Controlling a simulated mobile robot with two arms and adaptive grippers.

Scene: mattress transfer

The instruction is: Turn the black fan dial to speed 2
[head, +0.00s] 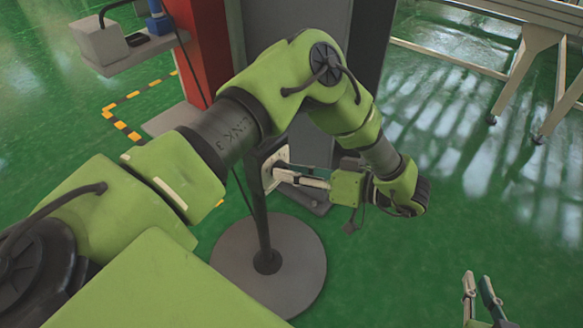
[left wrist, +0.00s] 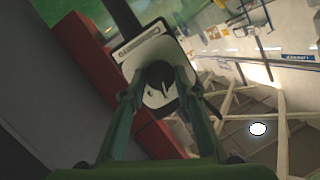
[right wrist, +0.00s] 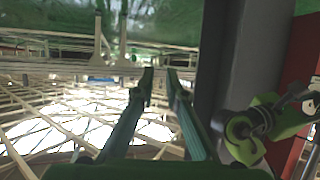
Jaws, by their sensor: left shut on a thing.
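The black fan dial (left wrist: 159,73) sits on a pale control panel (left wrist: 136,56) in the left wrist view, between the two fingers of my left gripper (left wrist: 160,88). The fingers are shut on the dial. In the head view the left gripper (head: 280,173) reaches the panel (head: 270,160) on the fan's dark pole (head: 257,205), and the dial is hidden there. The speed marks are too small to read. My right gripper (head: 478,280) is open and empty at the lower right, away from the fan; its fingers also show in the right wrist view (right wrist: 160,78).
The fan's round grey base (head: 270,275) stands on the green floor. A dark grey column (head: 300,30) and a red post (head: 200,40) stand behind it. A pale metal frame (head: 535,60) is at the upper right.

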